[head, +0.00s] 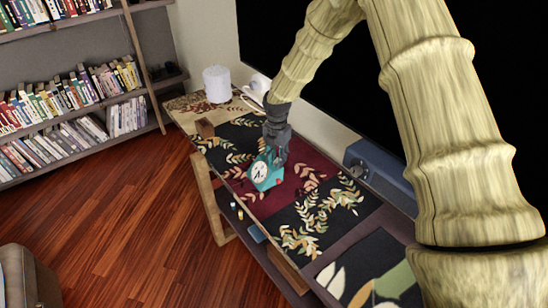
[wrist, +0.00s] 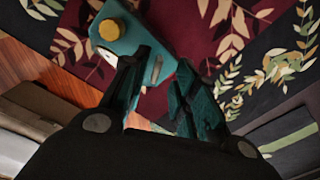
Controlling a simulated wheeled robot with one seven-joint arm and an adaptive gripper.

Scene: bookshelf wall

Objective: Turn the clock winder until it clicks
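The teal clock (head: 265,174) stands on the patterned cabinet top, its round white face turned to the front left. In the wrist view the clock's teal body (wrist: 128,40) has a round yellow knob (wrist: 110,29). A small pale flat piece (wrist: 157,69) shows on the clock between my fingers; I cannot tell whether it is the winder. My gripper (wrist: 163,66) is open, its two dark fingers apart, with the tips close against the clock. In the head view my gripper (head: 276,152) is just above and behind the clock and hides part of it. Contact cannot be told.
The cabinet top (head: 232,128) carries floral panels. A white canister (head: 217,84) stands at its far end, and a blue box (head: 377,170) lies along the back below a black screen (head: 330,85). Small items sit on a lower shelf.

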